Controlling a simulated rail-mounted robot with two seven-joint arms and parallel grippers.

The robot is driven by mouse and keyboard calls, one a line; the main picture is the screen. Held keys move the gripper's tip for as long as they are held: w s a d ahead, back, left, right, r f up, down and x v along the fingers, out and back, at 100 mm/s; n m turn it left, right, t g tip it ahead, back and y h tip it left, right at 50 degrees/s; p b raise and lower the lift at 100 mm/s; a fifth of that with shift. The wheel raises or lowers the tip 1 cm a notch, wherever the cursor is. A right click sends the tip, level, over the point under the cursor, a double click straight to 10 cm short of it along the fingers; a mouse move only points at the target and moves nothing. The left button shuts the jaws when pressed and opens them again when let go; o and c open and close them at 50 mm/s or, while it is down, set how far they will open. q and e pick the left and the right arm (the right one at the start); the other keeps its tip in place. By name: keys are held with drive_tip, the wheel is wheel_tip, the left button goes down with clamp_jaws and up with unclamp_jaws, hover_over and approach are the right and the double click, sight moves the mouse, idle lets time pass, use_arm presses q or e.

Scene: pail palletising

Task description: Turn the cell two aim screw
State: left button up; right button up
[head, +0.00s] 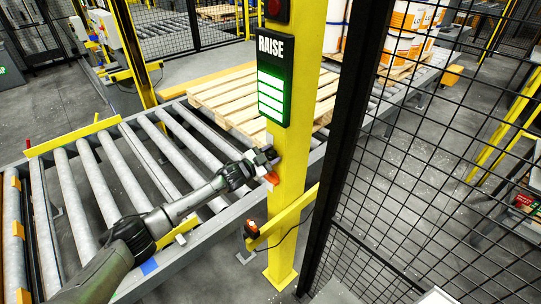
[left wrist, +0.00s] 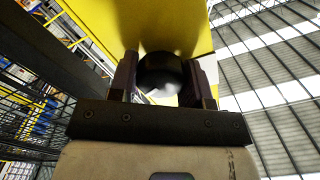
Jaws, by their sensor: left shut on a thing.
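My left gripper (head: 266,163) reaches in from the left to the yellow post (head: 289,200), just below the RAISE panel. In the left wrist view its two fingers stand on either side of a dark round knob, which I take to be the aim screw (left wrist: 160,74). The left gripper (left wrist: 163,82) is shut on this knob, in front of the yellow surface. In the head view the knob is hidden by the gripper, and a small orange part shows beside the fingertips. My right gripper is in neither view.
Black mesh fence (head: 425,150) closes the right side. Orange-and-white pails (head: 400,48) stand at the back.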

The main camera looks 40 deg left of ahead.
use_arm(q)
drive_tip(key=o, duration=0.9)
drive_tip(key=shift+s+a+b, duration=0.15)
drive_tip(key=shift+s+a, duration=0.25)
drive_tip(key=shift+s, duration=1.85)
drive_tip(key=shift+s+a+b, duration=0.2)
drive_tip(key=shift+s+a, duration=0.15)
drive_tip(key=shift+s, duration=1.95)
drive_tip(key=shift+s+a+b, duration=0.15)
drive_tip(key=shift+s+a, duration=0.25)
drive_tip(key=shift+s, duration=1.85)
